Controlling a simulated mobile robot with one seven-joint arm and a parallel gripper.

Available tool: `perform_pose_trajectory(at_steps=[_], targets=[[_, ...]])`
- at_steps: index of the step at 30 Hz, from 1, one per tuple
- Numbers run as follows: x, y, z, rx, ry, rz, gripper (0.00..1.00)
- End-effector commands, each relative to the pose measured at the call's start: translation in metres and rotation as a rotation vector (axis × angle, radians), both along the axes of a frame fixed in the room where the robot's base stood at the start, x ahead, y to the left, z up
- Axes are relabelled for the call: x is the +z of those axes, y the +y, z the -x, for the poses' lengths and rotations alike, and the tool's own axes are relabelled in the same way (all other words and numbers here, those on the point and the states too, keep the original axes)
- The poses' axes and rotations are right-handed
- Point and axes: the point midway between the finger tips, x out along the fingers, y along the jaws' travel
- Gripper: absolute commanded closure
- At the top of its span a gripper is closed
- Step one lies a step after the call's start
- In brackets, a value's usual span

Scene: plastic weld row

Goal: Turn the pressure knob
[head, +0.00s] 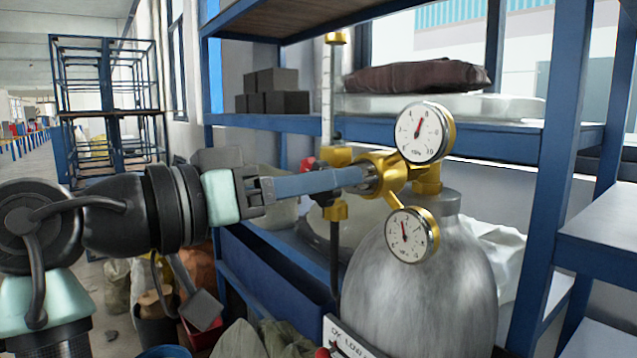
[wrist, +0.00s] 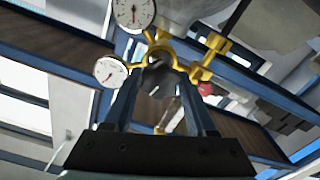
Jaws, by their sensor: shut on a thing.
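The pressure knob (head: 371,178) is a dark knob on the brass regulator (head: 394,176), which sits at the top of a grey gas cylinder (head: 420,275). My gripper (head: 362,178) comes in from the left with its long blue-grey fingers shut on the knob. In the wrist view the dark knob (wrist: 158,81) lies between the two fingertips (wrist: 157,85). The upper gauge (head: 422,132) has a red needle pointing up and slightly right. The lower gauge (head: 411,235) has its needle pointing nearly straight up. The fingers partly hide the knob in the head view.
A brass flowmeter with a red knob (head: 308,164) stands close behind my fingers. A blue shelf (head: 480,128) holding dark blocks (head: 273,92) and a brown folded bundle (head: 418,76) runs behind the cylinder. Sacks and bins crowd the floor below my arm.

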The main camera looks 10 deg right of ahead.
Motion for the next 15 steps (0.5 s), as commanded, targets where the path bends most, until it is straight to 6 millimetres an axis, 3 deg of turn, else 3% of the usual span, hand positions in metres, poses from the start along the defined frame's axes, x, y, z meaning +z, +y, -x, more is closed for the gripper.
perform_pose_trajectory(at_steps=[2, 3, 6, 8, 15], targets=[[-0.0016, 0.0, 0.0, -0.001, 0.003, -0.003, 0.99], [-0.0016, 0.0, 0.0, -0.001, 0.003, -0.003, 0.41], [-0.0013, 0.0, 0.0, -0.001, 0.003, -0.002, 0.23], [-0.0012, 0.0, 0.0, -0.001, 0.003, -0.002, 0.14], [-0.0005, 0.0, 0.0, 0.0, 0.002, 0.0, 0.14]])
